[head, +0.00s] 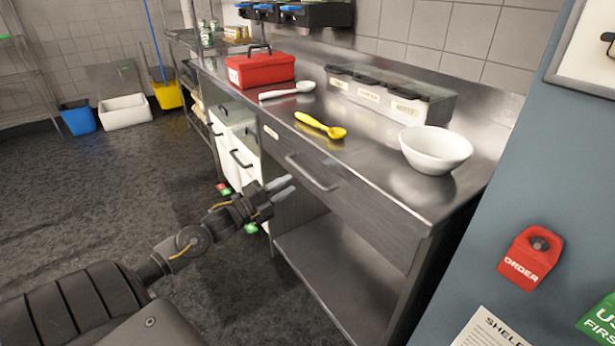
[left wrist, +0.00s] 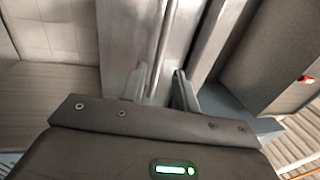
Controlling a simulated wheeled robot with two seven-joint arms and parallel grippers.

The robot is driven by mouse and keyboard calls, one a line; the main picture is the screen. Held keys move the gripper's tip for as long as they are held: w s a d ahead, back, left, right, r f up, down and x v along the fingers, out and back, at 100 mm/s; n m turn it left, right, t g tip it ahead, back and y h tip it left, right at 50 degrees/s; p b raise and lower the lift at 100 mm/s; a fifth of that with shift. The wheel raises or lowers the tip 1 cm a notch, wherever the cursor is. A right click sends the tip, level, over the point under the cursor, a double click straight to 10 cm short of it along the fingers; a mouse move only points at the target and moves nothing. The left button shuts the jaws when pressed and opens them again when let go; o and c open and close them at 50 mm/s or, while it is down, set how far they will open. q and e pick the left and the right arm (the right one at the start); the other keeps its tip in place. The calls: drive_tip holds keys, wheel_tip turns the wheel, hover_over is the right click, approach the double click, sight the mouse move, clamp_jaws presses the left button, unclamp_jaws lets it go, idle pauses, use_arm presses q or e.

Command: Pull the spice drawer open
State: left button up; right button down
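The drawer (head: 350,195) is a grey front under the steel countertop, with a bar handle (head: 313,172) and a small pale label; it looks closed. My left gripper (head: 284,186) is in front of the drawer, just left of and slightly below the handle in the head view. Its two fingers are apart with nothing gripped. In the left wrist view, the handle bar (left wrist: 161,45) runs upright beyond the gap between the fingertips (left wrist: 161,82). I cannot tell whether a finger touches it. My right gripper is not in view.
On the countertop are a yellow spoon (head: 320,126), white spoon (head: 287,91), white bowl (head: 435,148), red box (head: 261,68) and lidded containers (head: 385,92). An open lower shelf (head: 340,275) sits below. White bins (head: 237,150) stand left. A blue-grey wall (head: 525,190) bounds the right.

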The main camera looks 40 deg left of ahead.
sight(306, 173)
use_arm(q)
drive_tip(key=x, duration=0.7)
drive_tip(key=shift+w, duration=0.2)
clamp_jaws()
